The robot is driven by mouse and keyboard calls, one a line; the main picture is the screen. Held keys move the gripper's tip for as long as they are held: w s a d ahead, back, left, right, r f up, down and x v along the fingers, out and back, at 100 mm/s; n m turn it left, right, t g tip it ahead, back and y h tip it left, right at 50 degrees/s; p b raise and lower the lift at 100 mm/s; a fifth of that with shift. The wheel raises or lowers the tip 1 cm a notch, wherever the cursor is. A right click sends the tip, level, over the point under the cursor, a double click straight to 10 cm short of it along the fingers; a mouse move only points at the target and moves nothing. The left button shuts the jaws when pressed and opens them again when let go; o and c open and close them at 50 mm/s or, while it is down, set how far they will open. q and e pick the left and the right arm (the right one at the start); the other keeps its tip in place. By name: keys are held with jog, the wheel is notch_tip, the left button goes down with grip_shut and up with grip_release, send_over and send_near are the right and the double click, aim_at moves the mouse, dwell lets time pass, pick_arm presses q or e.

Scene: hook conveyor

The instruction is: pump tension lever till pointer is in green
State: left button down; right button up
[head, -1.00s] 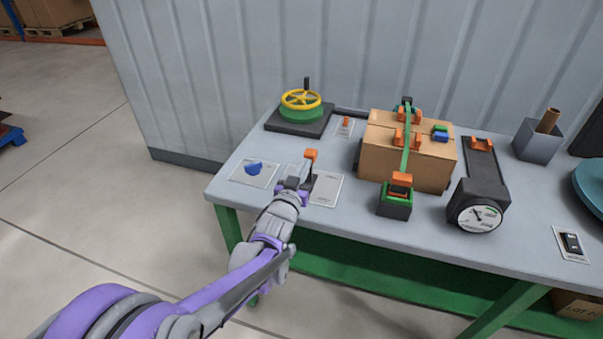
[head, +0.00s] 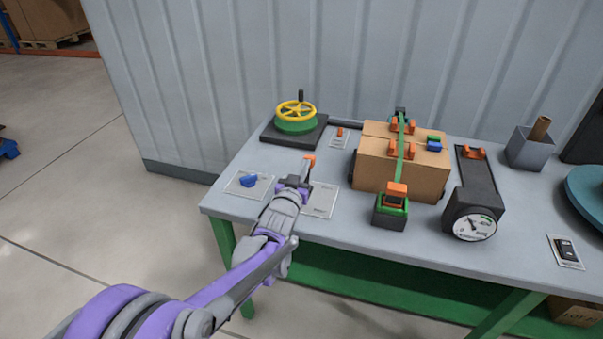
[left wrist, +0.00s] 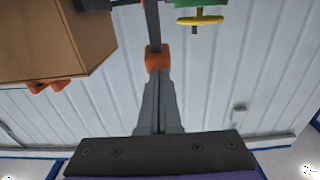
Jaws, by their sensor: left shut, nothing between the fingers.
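An upright dark lever with an orange tip (head: 309,161) stands at the front left of the bench. It also shows in the left wrist view as an orange block on a dark bar (left wrist: 158,58). My left gripper (head: 296,180) is shut and empty; in the left wrist view its fingertips (left wrist: 157,82) are right by the orange block. I cannot tell if they touch. The round gauge (head: 476,225) is at the front right of the bench. Its pointer leans up-left on the white face, left of the green arc. My right gripper is not in view.
A strapped cardboard box (head: 376,176) with a green-and-black ratchet (head: 391,208) stands mid-bench. A yellow handwheel (head: 296,109) is at the back left. A blue knob (head: 249,180) sits left of my gripper. A switch (head: 566,248) is at the right.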

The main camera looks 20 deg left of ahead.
pick_arm(q)
jog(key=shift+w+d, duration=0.1)
jog(key=shift+w, duration=1.15)
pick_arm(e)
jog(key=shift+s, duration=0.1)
pick_arm(q)
jog(key=shift+r, duration=0.1)
